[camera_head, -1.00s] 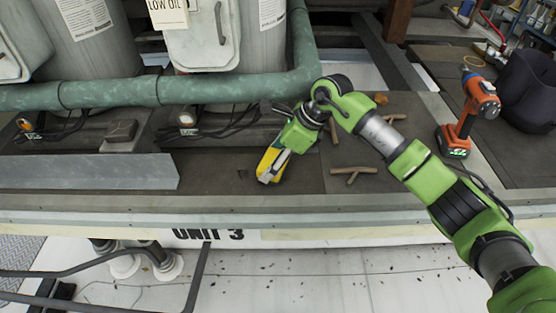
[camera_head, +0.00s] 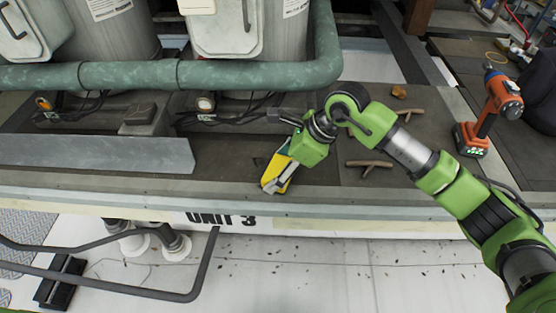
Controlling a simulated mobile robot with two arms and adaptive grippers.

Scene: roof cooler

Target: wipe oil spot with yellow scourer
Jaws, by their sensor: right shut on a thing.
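My right gripper (camera_head: 281,178) is shut on the yellow scourer (camera_head: 274,172), low over the dark deck (camera_head: 225,180) of the unit, near its front edge. The scourer is tilted and partly covered by the fingers. I cannot tell whether its underside touches the deck. No oil spot can be made out; the scourer and gripper hide the deck beneath them. My left gripper is not in view.
A green pipe (camera_head: 130,75) runs across behind the gripper, with cables below it. A metal angle strip (camera_head: 95,154) lies on the left. Twigs (camera_head: 370,163) and an orange drill (camera_head: 488,112) are to the right. A black rail (camera_head: 120,285) stands in front.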

